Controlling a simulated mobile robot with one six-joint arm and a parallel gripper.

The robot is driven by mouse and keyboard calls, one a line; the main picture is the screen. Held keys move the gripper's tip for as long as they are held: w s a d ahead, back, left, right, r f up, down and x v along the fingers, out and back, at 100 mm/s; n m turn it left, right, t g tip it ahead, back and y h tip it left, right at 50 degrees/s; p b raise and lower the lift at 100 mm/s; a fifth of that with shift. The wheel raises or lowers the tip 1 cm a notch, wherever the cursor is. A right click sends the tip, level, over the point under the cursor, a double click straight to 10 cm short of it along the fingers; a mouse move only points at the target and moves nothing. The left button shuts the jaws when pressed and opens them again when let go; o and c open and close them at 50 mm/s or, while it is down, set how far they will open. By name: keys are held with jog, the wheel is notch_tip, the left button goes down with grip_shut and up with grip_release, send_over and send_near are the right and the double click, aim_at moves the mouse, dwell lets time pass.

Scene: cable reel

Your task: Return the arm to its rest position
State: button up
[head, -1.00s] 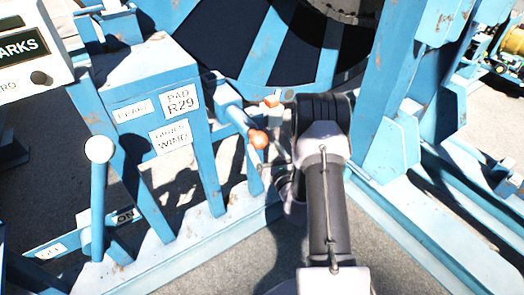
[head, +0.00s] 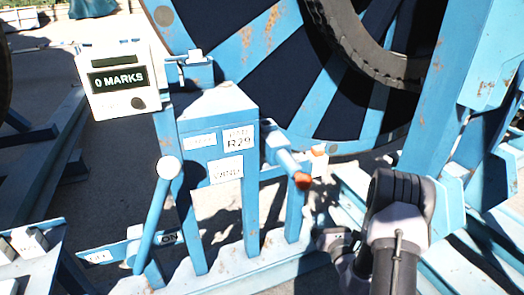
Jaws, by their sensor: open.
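My arm (head: 398,225) shows at the lower right in the head view, with its dark bent joint raised in front of the blue frame. A grey wrist part (head: 337,240) shows just left of that joint, low beside the stand's base. My gripper's fingers cannot be made out. The white-knobbed lever (head: 168,168) leans upright at the left of the control stand (head: 222,125). The orange-tipped lever (head: 302,180) sticks out at the stand's right side. The arm appears apart from both levers.
The large cable reel (head: 262,40) stands behind, in a blue frame (head: 430,120) close to my arm on the right. A display box (head: 122,80) reads "0 MARKS". A blue base rail (head: 240,268) runs along the front. Open ground (head: 60,170) lies at the left.

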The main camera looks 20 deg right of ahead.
jog(key=a+r+n+g+y, duration=0.1)
jog(key=a+r+n+y, duration=0.5)
jog(key=a, duration=0.3)
jog(key=a+r+n+g+y, duration=0.1)
jog(key=a+r+n+y, duration=0.35)
jog(key=a+r, duration=0.4)
jog(key=s+a+r+n+g+y, duration=0.2)
jog(key=s+a+r+n+g, duration=0.15)
jog(key=a, duration=0.35)
jog(key=s+a+r+n+g+y, duration=0.2)
jog(key=s+a+n+g, duration=0.3)
jog(key=a, duration=0.2)
jog(key=s+a+n+g+h, duration=0.2)
jog(key=s+n, duration=0.3)
jog(key=s, duration=0.2)
jog(key=s+a+n+g+h, duration=0.2)
jog(key=s+n+g, duration=0.15)
jog(key=s, duration=0.45)
jog(key=s+d+r+n+t+h, duration=0.1)
jog(key=s+d+n+t+h, duration=0.2)
jog(key=s+d+n+h, duration=0.2)
jog(key=d+n+h, duration=0.2)
jog(key=d, duration=0.1)
jog(key=shift+s+r+t, duration=0.25)
jog(key=shift+r+t, duration=0.15)
jog(key=shift+d, duration=0.1)
